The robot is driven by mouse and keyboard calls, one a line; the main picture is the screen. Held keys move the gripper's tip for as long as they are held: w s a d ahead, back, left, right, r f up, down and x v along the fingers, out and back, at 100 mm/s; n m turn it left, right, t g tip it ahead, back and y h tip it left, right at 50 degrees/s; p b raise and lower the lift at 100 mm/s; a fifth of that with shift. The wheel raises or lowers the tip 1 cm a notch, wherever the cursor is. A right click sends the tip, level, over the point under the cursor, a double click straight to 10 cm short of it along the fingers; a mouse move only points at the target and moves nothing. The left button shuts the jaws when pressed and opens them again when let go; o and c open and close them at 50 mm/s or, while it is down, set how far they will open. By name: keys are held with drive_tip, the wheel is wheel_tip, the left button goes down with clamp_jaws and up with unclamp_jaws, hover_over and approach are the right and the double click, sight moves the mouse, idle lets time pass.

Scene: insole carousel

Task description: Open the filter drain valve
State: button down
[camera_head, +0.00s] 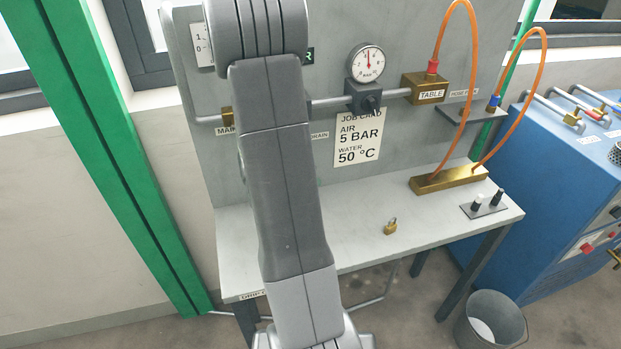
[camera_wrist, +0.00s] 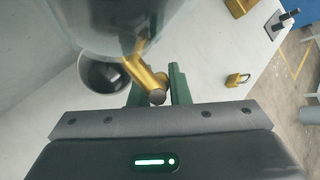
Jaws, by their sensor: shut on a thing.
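The brass drain valve (camera_wrist: 143,70) shows in the wrist view under a translucent filter bowl (camera_wrist: 108,25). Its yellow arm slants down to a dark round end between the two green fingers. My gripper (camera_wrist: 158,90) is shut on this part of the valve. The near ends of the fingers are partly hidden by my gripper's grey body. In the head view my arm hides the filter, the valve and my gripper; part of a DRAIN label (camera_head: 320,135) shows beside the arm.
A dark cup (camera_wrist: 103,76) stands below the bowl on the white bench (camera_head: 365,245). A brass padlock (camera_head: 390,227) lies on the bench. A pressure gauge (camera_head: 367,63) and pipe are on the panel. Orange hoses run to a brass manifold (camera_head: 449,181). A bucket (camera_head: 491,318) stands on the floor.

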idle(0.4)
drive_tip(key=c, duration=1.4)
unclamp_jaws()
drive_tip(key=shift+o, duration=0.2)
drive_tip(key=shift+s+a+r, duration=0.15)
drive_tip(key=shift+a+r, duration=0.1)
drive_tip(key=shift+r, duration=0.05)
drive_tip(key=s+a+r, duration=0.1)
drive_tip(key=s+a, duration=0.8)
drive_tip(key=shift+s+a+r, duration=0.2)
drive_tip(key=shift+s+a, duration=0.1)
drive_tip(key=shift+f, duration=0.1)
